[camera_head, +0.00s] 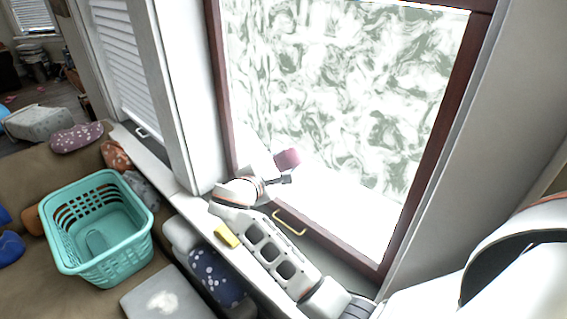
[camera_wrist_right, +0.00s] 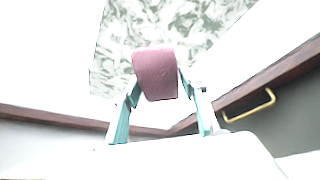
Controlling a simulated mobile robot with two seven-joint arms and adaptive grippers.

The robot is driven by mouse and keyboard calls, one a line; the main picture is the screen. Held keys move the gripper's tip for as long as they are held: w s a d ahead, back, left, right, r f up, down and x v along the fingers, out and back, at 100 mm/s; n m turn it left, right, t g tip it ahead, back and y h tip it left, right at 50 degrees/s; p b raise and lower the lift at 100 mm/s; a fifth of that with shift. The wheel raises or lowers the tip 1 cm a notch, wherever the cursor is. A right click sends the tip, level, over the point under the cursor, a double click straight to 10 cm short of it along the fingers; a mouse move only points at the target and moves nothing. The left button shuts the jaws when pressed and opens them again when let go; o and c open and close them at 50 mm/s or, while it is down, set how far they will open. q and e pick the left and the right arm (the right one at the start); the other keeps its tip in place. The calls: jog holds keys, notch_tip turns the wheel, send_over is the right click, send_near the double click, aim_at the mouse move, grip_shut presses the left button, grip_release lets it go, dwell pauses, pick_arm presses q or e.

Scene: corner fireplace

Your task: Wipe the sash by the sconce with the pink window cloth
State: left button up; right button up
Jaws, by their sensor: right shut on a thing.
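The sash (camera_head: 218,75) is a dark red frame around a pane (camera_head: 340,90) with grey-green smears over its upper and middle part. A bright plain white area lies along the bottom and lower left. My right gripper (camera_head: 284,179) is shut on the pink window cloth (camera_head: 288,159), in front of the lower left of the pane. In the right wrist view the cloth (camera_wrist_right: 155,74) sits between the two fingers (camera_wrist_right: 160,100), with smears behind it. I cannot tell whether it touches the glass. No sconce shows. My left gripper is not in view.
A yellow block (camera_head: 227,235) lies on the sill beside my right arm. A brass handle (camera_head: 289,222) sticks out at the sash bottom. A shuttered window (camera_head: 122,65) stands left.

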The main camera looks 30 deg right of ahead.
aim_at(295, 168)
jog(key=shift+w+d, duration=0.2)
jog(key=shift+d, duration=0.3)
jog(key=shift+w+d, duration=0.15)
jog(key=shift+d, duration=0.35)
dwell(0.4)
jog(key=shift+s+d, duration=0.25)
jog(key=shift+s, duration=0.6)
jog(key=shift+s+d, duration=0.25)
jog(key=shift+s, duration=0.6)
jog(key=shift+s+d, duration=0.15)
jog(key=shift+s, duration=0.05)
jog(key=shift+w+a+r, duration=0.1)
jog(key=shift+w+a, duration=0.15)
jog(key=shift+w, duration=0.75)
jog(key=shift+w+a, duration=0.2)
jog(key=shift+w, duration=0.75)
